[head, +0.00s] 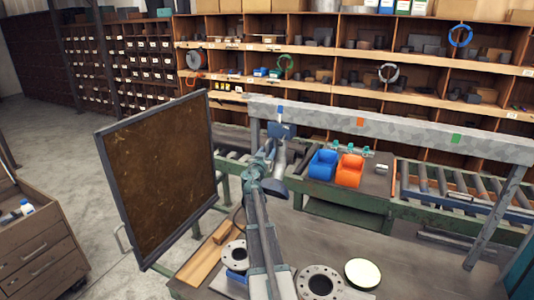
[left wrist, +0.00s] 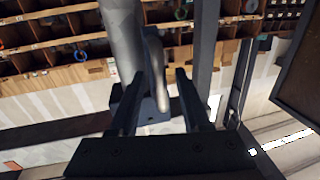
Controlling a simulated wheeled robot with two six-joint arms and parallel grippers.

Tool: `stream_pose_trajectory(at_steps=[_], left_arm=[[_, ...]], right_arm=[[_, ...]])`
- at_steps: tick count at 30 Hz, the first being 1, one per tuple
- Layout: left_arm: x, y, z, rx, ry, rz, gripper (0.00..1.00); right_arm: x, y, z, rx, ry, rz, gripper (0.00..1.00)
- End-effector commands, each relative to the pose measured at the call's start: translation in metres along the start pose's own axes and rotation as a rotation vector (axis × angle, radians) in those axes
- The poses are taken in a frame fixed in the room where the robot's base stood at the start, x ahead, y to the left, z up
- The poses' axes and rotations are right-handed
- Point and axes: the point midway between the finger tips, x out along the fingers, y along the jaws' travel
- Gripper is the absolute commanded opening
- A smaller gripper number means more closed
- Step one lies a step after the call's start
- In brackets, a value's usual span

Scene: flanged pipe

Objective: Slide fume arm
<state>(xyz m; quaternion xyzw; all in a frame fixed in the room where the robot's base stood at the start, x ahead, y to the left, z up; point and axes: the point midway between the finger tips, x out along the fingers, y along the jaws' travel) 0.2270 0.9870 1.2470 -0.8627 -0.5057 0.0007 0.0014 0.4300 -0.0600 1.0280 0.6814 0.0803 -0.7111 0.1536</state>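The overhead rail (head: 400,127) crosses the head view and carries blue (head: 280,109), orange (head: 360,122) and green (head: 456,138) marks. The fume arm (head: 280,158) hangs near the rail's left end, under the blue mark, with a dark blue block (head: 283,130) at its top and a grey hood below. My left gripper (head: 267,152) is raised beside it. In the left wrist view its fingers (left wrist: 160,85) stand apart on both sides of a curved grey handle (left wrist: 157,62), next to a thick grey tube (left wrist: 122,40). A gap shows beside the handle; contact is unclear. My right gripper is out of view.
A brown framed panel (head: 160,175) stands to the left. Blue (head: 323,164) and orange (head: 349,171) bins stand behind, beside a roller conveyor (head: 460,190). Space under the rail rightward looks clear.

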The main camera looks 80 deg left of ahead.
Motion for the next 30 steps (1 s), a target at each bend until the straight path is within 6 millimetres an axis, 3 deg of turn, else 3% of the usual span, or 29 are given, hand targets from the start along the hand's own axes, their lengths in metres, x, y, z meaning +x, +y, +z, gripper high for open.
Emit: stream_pose_trajectory(at_steps=[8, 21, 30], left_arm=[[-0.012, 0.001, 0.0, 0.0, 0.0, -0.001, 0.47], [-0.103, 0.001, 0.0, 0.0, 0.0, -0.002, 0.47], [-0.135, 0.001, 0.0, 0.0, 0.0, -0.001, 0.47]], right_arm=[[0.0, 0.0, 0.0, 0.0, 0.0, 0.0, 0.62], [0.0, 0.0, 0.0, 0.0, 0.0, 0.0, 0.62], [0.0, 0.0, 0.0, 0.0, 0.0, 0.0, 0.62]])
